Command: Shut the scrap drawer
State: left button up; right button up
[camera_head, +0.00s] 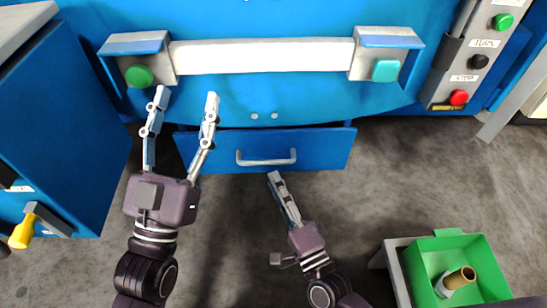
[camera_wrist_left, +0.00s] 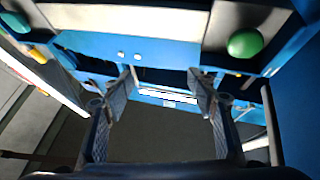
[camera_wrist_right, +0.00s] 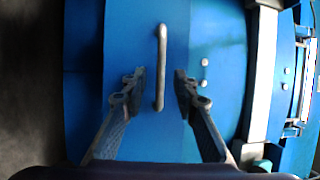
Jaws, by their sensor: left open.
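The blue scrap drawer (camera_head: 330,150) is at the machine's foot, below the press. A dark strip shows above its front, so it looks partly pulled out. Its grey bar handle (camera_head: 266,161) also shows in the right wrist view (camera_wrist_right: 161,65). My right gripper (camera_head: 275,178) is just in front of the handle; in the right wrist view its open fingers (camera_wrist_right: 161,76) appear on either side of the bar, with no clear contact. My left gripper (camera_head: 185,94) is open and empty, up and left of the drawer, near a green button (camera_head: 138,76).
A blue cabinet (camera_head: 60,130) stands at the left. The control panel (camera_head: 472,62) with buttons is at the upper right. Grey floor is clear between the drawer and the bin.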

aim_at(265, 162)
pick_arm(q)
jog(key=s+r+t+h+b, duration=0.1)
jog(key=s+r+t, duration=0.2)
jog(key=s+r, duration=0.1)
jog(key=shift+s+a+r, duration=0.25)
jog(key=shift+a+r, duration=0.15)
jog(key=shift+r, duration=0.1)
pick_arm(e)
jog(key=shift+x, duration=3.65)
grip_shut()
jog(key=shift+w, duration=0.1)
